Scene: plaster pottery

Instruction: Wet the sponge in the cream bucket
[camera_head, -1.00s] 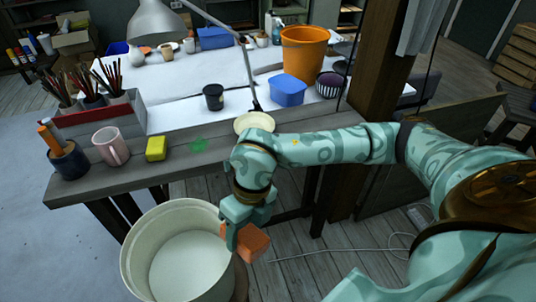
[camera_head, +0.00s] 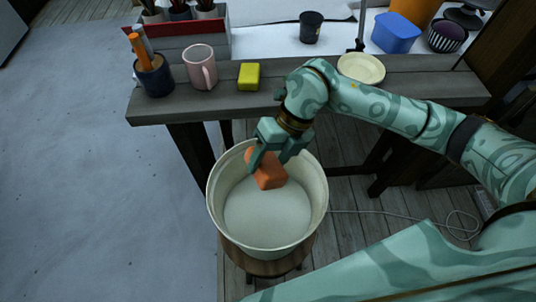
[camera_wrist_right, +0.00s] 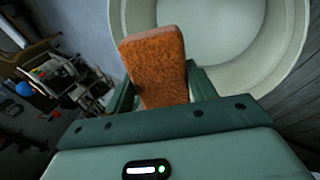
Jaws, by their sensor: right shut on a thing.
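The orange sponge (camera_head: 267,173) is held between the fingers of my right gripper (camera_head: 268,160), over the opening of the cream bucket (camera_head: 318,208). In the right wrist view, the sponge (camera_wrist_right: 158,68) stands out from the shut jaws, with the bucket (camera_wrist_right: 293,30) beyond it. The bucket holds a pale, whitish surface (camera_head: 266,214). I cannot tell whether the sponge touches that surface. The bucket stands on a round wooden stool (camera_head: 262,267). My left gripper is not in view.
A wooden bench (camera_head: 330,95) runs behind the bucket. On it stand a dark pot with orange-handled tools (camera_head: 155,78), a pink mug (camera_head: 200,68), a yellow sponge (camera_head: 249,76) and a cream dish (camera_head: 361,68). A cable lies on the floor at right.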

